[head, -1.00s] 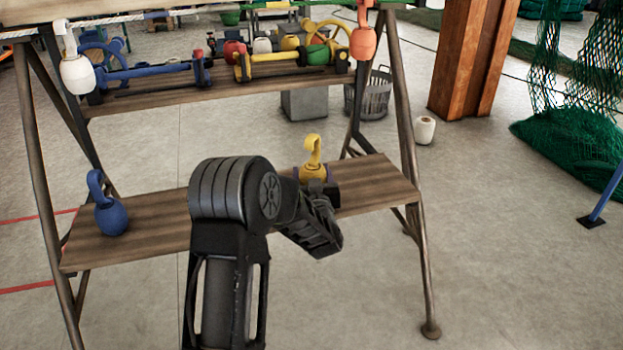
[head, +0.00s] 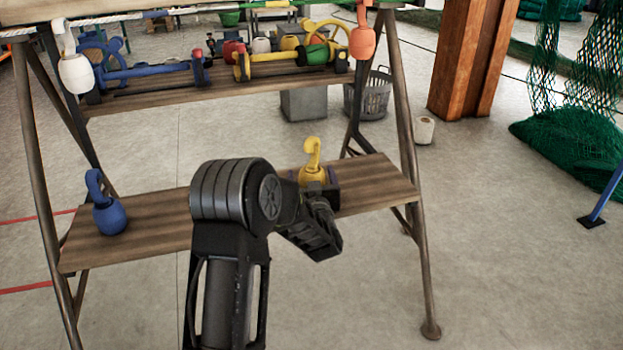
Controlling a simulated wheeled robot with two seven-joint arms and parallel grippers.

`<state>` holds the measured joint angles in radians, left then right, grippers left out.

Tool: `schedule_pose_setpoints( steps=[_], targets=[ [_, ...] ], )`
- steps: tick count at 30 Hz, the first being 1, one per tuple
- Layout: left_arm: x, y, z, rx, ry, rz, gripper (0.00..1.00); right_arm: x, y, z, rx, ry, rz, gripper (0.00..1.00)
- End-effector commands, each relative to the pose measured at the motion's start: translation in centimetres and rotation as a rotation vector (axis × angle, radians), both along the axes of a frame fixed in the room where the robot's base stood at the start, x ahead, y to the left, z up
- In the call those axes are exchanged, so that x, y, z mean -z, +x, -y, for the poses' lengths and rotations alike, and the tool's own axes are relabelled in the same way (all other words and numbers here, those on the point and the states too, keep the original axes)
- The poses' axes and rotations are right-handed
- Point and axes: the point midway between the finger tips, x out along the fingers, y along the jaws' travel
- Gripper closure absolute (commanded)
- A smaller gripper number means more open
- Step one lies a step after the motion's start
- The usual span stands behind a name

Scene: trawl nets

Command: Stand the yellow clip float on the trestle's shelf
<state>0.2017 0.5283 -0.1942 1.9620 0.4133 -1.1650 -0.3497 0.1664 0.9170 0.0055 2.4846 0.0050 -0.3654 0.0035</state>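The yellow clip float (head: 312,174) stands upright, hook up, at the right part of the trestle's lower wooden shelf (head: 372,187). It appears to rest on the boards; its base is partly hidden by my gripper. My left arm comes up from the bottom and bends right. My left gripper (head: 319,178) is at the float, with its fingertips on either side of the body and seemingly a little apart from it, so it looks open. My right gripper is not in view.
A blue clip float (head: 109,216) stands at the shelf's left end. A white float (head: 76,73) and an orange float (head: 362,42) hang from the rope above. The upper shelf (head: 150,97) holds blue and yellow gear. The trestle's legs (head: 418,230) flank the shelf.

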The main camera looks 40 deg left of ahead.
Motion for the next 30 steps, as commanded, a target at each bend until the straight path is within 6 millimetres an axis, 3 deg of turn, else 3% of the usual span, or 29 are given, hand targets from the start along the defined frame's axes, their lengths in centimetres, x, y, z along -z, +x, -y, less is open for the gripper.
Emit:
schedule_pose_setpoints(
  steps=[8,19,22,30],
  targets=[
    [-0.4,-1.2,1.3,0.001,-0.002,-0.001,0.15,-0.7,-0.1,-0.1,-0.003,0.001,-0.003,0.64],
    [-0.5,-6.7,6.6,0.003,-0.001,-0.002,0.15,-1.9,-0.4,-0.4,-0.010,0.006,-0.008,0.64],
    [0.0,-7.6,7.6,0.004,0.001,0.002,0.15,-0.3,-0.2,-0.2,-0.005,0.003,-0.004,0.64],
    [-0.3,-8.7,8.4,0.000,0.001,0.001,0.15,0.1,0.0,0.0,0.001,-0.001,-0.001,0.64]
  ],
)
